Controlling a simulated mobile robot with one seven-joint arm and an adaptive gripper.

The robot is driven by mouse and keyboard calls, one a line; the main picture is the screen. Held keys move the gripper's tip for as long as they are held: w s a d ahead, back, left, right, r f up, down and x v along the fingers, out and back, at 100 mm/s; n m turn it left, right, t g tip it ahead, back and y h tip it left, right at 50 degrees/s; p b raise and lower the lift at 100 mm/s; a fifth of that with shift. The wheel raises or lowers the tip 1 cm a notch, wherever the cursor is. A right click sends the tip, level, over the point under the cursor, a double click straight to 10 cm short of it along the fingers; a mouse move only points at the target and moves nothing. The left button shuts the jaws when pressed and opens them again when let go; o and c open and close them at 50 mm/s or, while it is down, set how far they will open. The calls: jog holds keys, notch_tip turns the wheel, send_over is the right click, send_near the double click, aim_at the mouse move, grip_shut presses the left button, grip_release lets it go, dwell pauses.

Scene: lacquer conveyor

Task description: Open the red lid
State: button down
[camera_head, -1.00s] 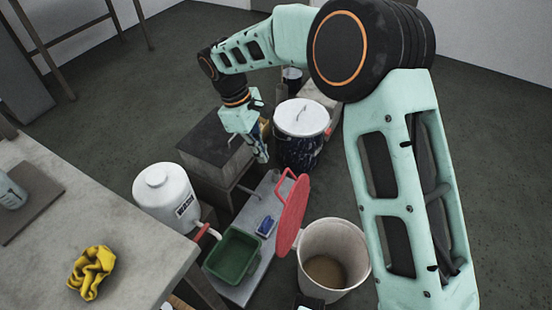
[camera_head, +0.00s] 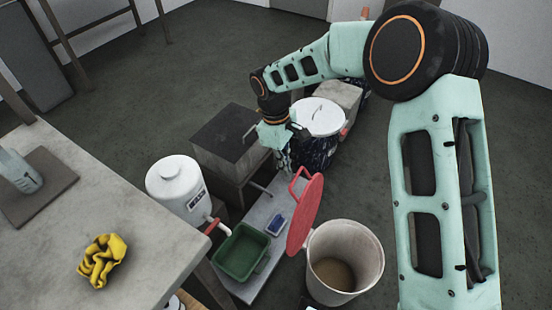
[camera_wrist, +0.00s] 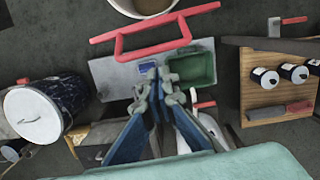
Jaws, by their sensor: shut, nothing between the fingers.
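The red lid (camera_head: 305,215) stands tilted up on edge at the left rim of the white bucket (camera_head: 345,262), so the bucket's mouth is uncovered and its brownish contents show. The lid's red handle (camera_head: 299,186) sticks out towards the upper left. In the wrist view the lid is seen nearly edge-on, with its handle (camera_wrist: 152,50) towards me and the bucket (camera_wrist: 143,6) behind it at the top edge. My gripper (camera_head: 283,165) is shut and empty, above the far end of the grey bench and apart from the lid; it also shows in the wrist view (camera_wrist: 158,78).
A green tub (camera_head: 241,252) and a blue item (camera_head: 274,224) sit on the low grey bench (camera_head: 262,205). A white wash canister (camera_head: 178,188) is left. A white-lidded dark drum (camera_head: 318,118) and a grey box (camera_head: 224,138) stand near my gripper. A yellow cloth (camera_head: 101,260) lies on the table.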

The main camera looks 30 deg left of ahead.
jog(key=shift+d+f, duration=0.1)
jog(key=shift+d, duration=0.55)
jog(key=d, duration=0.2)
jog(key=d+p, duration=0.1)
jog(key=d, duration=0.1)
jog(key=shift+r, duration=0.4)
